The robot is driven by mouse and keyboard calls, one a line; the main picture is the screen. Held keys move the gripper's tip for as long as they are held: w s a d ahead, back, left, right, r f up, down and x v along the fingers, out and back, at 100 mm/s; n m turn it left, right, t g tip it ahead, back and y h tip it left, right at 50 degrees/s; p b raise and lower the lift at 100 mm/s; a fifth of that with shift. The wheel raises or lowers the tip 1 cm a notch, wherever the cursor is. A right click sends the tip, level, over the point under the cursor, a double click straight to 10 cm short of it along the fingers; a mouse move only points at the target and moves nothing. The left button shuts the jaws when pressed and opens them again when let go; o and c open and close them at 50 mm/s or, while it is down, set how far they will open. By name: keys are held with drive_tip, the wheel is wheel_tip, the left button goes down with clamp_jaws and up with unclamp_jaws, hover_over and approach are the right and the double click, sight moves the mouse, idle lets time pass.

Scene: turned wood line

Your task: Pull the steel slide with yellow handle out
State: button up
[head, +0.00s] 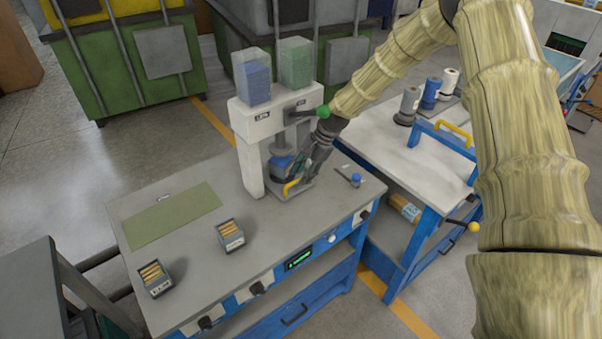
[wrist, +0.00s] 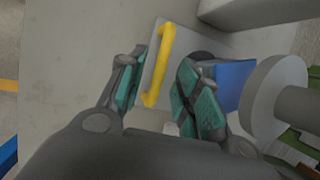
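The steel slide (wrist: 152,60) is a flat light-grey plate with a yellow bar handle (wrist: 160,64) at its edge. In the head view the yellow handle (head: 291,187) shows low at the front of the white press, and my gripper partly covers the slide. My gripper (wrist: 163,66) is open, with its teal-padded fingers on either side of the handle in the wrist view. A gap shows between the handle and the right finger. My gripper (head: 303,170) also shows in the head view, right at the press opening.
The white press frame (head: 252,150) stands close around my gripper. Its green-knobbed lever (head: 322,111) is just above. A blue block (wrist: 232,82) and a grey round ram (wrist: 272,98) are close right of my fingers.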

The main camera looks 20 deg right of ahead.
drive_tip(key=shift+a+f, duration=0.3)
drive_tip(key=shift+f, duration=0.25)
clamp_jaws()
